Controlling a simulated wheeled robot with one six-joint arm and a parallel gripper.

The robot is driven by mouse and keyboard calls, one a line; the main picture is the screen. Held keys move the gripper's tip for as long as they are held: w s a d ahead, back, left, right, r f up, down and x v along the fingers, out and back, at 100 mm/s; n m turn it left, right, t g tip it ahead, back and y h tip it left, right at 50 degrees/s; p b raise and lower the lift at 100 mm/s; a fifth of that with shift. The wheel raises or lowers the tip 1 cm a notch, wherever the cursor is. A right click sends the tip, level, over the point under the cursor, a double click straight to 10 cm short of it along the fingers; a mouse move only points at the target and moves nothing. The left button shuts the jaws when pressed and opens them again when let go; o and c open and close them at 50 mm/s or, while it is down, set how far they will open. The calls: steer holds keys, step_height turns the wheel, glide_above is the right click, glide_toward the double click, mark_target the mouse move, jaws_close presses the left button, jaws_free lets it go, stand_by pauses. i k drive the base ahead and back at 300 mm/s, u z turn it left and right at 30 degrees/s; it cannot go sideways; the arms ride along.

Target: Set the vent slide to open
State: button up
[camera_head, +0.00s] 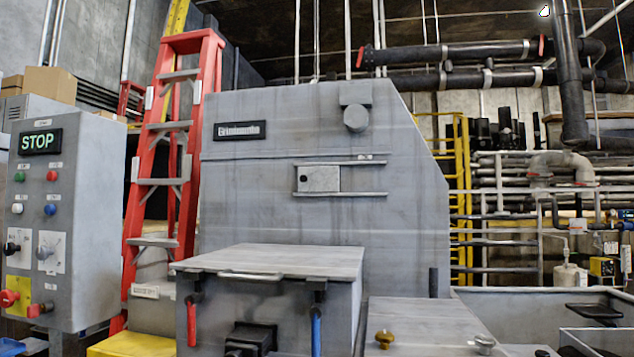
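The vent slide (322,179) is a small light grey plate with a dark round spot near its left edge. It sits at the left end of two horizontal rails on the front of the large grey compactor housing (250,190). The stretch between the rails to its right is bare grey. I cannot tell from here whether a vent opening lies behind the plate. My gripper is not in view.
A grey box with a flat lid and handle (270,262) juts out below the slide. A control cabinet with a lit STOP sign (41,141) and a red ladder (160,190) stand left. A lower grey cover with a brass knob (384,338) is at front right.

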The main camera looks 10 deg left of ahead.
mark_target(311, 178)
steer(key=u, duration=2.5)
steer(key=i, duration=1.85)
steer(key=z, duration=1.5)
